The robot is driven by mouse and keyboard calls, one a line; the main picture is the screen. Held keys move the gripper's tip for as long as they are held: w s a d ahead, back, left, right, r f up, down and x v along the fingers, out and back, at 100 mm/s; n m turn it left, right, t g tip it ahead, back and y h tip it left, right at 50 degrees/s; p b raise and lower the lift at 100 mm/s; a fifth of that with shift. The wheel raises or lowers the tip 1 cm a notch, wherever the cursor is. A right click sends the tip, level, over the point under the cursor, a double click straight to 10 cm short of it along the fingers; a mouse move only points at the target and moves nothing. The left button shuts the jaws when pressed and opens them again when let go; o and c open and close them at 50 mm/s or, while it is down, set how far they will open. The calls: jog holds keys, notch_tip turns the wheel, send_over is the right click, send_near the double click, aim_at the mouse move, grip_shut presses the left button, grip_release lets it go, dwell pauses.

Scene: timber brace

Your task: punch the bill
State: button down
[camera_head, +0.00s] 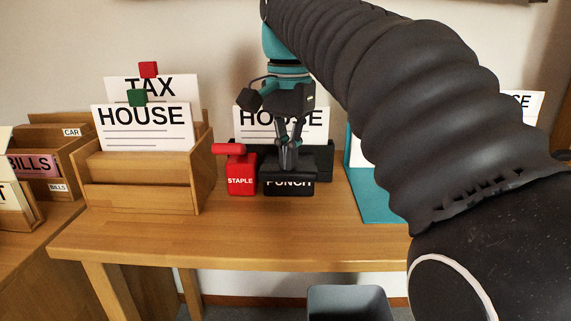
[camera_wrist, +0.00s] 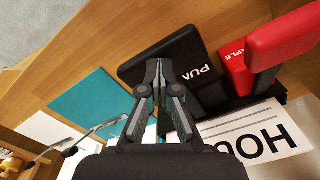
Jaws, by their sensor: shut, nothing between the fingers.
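The black punch (camera_head: 289,186), labelled PUNCH, stands on the wooden desk to the right of the red stapler (camera_head: 240,175). My gripper (camera_head: 289,166) is shut and empty, pointing down with its fingertips at the top of the punch; I cannot tell if they touch it. A white sheet headed HOUSE (camera_head: 308,122) stands upright behind the punch, partly hidden by my gripper.
A wooden sorter (camera_head: 150,197) at left holds HOUSE and TAX papers with green and red markers. Further left are trays labelled BILLS (camera_head: 50,164) and CAR. A teal board (camera_head: 375,203) lies right of the punch. A grey bin (camera_head: 348,303) stands below the desk.

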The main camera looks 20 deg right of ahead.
jog(key=shift+f, duration=0.2)
jog(key=shift+r, duration=0.1)
notch_tip(320, 180, up, 6)
jog(key=p, duration=0.6)
jog(key=shift+r, duration=0.25)
notch_tip(320, 180, up, 2)
jog(key=shift+r, duration=0.2)
